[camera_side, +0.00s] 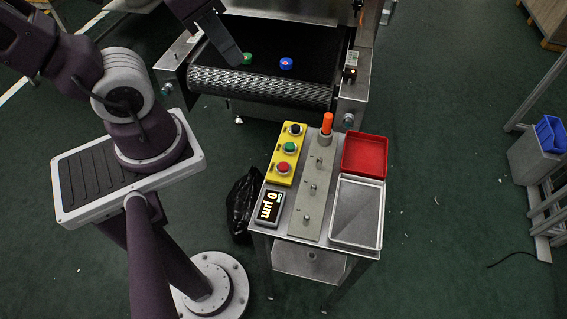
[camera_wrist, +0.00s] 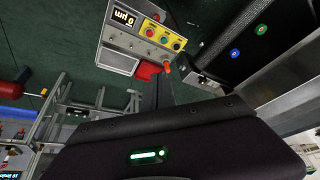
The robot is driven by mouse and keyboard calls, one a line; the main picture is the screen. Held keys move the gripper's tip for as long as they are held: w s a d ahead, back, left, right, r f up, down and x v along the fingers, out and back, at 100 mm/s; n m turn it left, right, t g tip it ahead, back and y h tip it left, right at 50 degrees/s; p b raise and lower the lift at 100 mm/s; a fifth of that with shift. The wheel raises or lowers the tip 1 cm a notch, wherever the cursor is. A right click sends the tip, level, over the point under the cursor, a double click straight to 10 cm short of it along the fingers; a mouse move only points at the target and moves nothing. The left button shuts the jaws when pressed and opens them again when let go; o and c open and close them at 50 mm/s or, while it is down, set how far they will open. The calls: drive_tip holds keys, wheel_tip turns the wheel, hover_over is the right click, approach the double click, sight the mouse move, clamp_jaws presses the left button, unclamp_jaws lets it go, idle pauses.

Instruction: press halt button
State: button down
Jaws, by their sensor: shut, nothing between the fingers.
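A yellow button box (camera_side: 276,168) stands on the small metal table, with a black button (camera_side: 295,129) at the far end, a green button (camera_side: 290,148) in the middle and a red button (camera_side: 283,168) nearest the display. I see no label naming the halt button. The box also shows in the wrist view (camera_wrist: 156,42), with its red button (camera_wrist: 149,32) in plain sight. My gripper (camera_side: 238,61) is shut and empty, above the conveyor near the green disc, up and left of the box and apart from it. My dark gripper body fills the bottom of the wrist view.
The table also bears a display (camera_side: 269,205), an orange-topped post (camera_side: 327,124), several metal pegs, a red tray (camera_side: 383,154) and a grey tray (camera_side: 357,212). A green disc (camera_side: 247,59) and a blue disc (camera_side: 286,63) lie on the black belt (camera_side: 262,88).

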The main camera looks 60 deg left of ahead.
drive_tip(key=w+d+f+m+g+y, duration=0.2)
drive_tip(key=w+f+m+g+y, duration=0.25)
drive_tip(key=f, duration=0.45)
drive_tip(key=m+y, duration=0.5)
hover_over(286, 169)
wheel_tip(286, 169, down, 10)
drive_tip(key=shift+r, duration=0.1)
drive_tip(key=shift+n, duration=0.25)
drive_tip(key=shift+f, duration=4.45)
drive_tip(key=shift+f, duration=0.1)
drive_tip(key=shift+f, duration=0.3)
